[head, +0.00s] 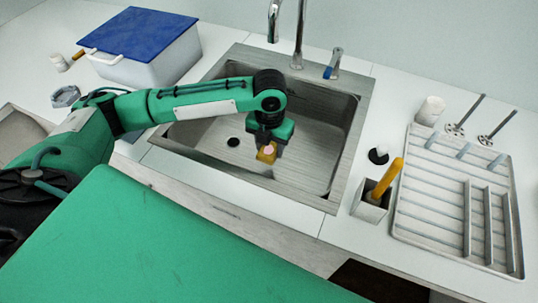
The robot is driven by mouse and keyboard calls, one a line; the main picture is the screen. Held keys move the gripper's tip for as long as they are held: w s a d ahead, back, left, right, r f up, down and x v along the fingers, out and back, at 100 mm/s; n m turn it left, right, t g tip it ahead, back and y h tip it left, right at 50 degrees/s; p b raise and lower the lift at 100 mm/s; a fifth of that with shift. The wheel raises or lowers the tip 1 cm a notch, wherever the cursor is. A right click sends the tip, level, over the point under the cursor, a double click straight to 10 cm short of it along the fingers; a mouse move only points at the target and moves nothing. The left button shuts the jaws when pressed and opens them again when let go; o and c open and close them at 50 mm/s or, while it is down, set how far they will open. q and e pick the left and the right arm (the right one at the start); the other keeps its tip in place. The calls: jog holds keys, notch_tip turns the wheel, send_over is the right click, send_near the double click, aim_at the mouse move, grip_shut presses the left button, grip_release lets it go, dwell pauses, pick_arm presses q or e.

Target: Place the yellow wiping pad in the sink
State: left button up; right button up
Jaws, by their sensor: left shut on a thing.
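The yellow wiping pad (266,155) is a small yellow block with a pale pinkish patch on it. My left gripper (267,146) points down over the sink and is shut on the pad. The sink (325,205) is a grey metal basin set in the counter, with a dark drain hole on its left side. The pad shows inside the sink's outline, near the middle of the basin. I cannot tell whether it touches the basin floor. The fingertips are small and partly hidden by the pad. My right gripper is not in view.
A chrome faucet (299,35) and a blue-handled tap (333,64) stand behind the sink. A white box with a blue lid (138,33) is at left. At right are a grey drying rack (440,215), a holder (371,207) with a yellow-handled tool, and a white cup (430,110).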

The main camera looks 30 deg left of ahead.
aim_at(270, 159)
pick_arm(q)
jog(key=shift+f, duration=3.05)
jog(key=shift+f, duration=0.1)
jog(key=o, duration=1)
jog(key=shift+c, duration=0.2)
notch_tip(270, 159, up, 12)
jog(key=shift+r, duration=0.15)
